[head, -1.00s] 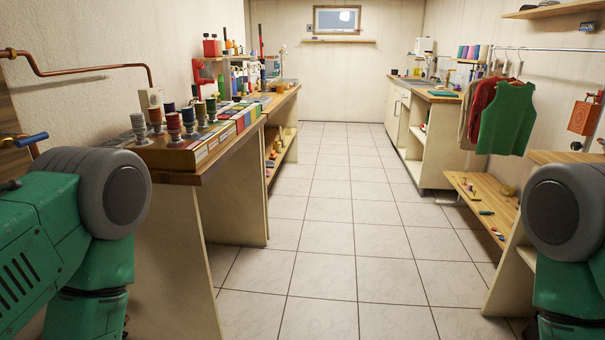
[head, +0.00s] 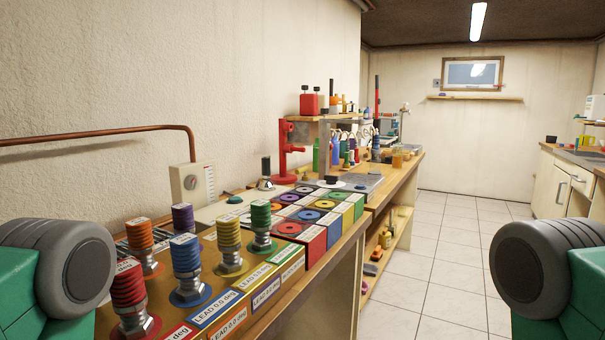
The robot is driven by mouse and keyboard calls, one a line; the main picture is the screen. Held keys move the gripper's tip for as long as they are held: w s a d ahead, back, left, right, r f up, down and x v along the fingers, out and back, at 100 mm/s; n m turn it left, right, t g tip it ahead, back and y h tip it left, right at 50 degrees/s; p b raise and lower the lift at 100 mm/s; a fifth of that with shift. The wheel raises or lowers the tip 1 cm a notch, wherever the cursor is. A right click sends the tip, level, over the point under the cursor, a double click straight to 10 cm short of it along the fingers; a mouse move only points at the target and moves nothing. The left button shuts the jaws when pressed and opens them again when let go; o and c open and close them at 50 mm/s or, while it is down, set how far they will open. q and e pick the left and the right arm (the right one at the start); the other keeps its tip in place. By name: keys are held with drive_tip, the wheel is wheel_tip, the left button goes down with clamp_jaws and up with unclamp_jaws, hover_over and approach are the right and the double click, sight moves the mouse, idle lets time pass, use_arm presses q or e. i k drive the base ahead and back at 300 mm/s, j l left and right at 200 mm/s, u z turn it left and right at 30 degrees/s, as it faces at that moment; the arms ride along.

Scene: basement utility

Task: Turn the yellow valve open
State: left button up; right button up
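On the left bench, several ribbed coloured posts stand upright on silvery bases: orange (head: 140,235), purple (head: 183,218), blue (head: 185,254), red (head: 128,285) and green (head: 261,217). Labels along the panel's front edge read "LEAD 0.0 deg" (head: 267,293). Beyond them are blocks with coloured discs, one yellow (head: 325,204). A copper pipe (head: 100,135) runs along the left wall and bends down to a white box with a scale (head: 193,184). Neither gripper shows; only my green and grey arm parts are at both lower edges.
Farther along the wooden bench (head: 405,172) stand a red stand (head: 284,150), bottles and jars. A lower shelf (head: 386,250) holds small items. The tiled floor (head: 440,260) to the right is clear. A white cabinet (head: 563,187) stands at the right.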

sight(304, 169)
drive_tip(key=k+l, duration=0.1)
drive_tip(key=k, duration=0.35)
drive_tip(key=i+l+z, duration=0.15)
drive_tip(key=i+l, duration=0.45)
drive_tip(key=i+l+z, duration=0.15)
drive_tip(key=i+l, duration=0.4)
drive_tip(key=i, duration=0.15)
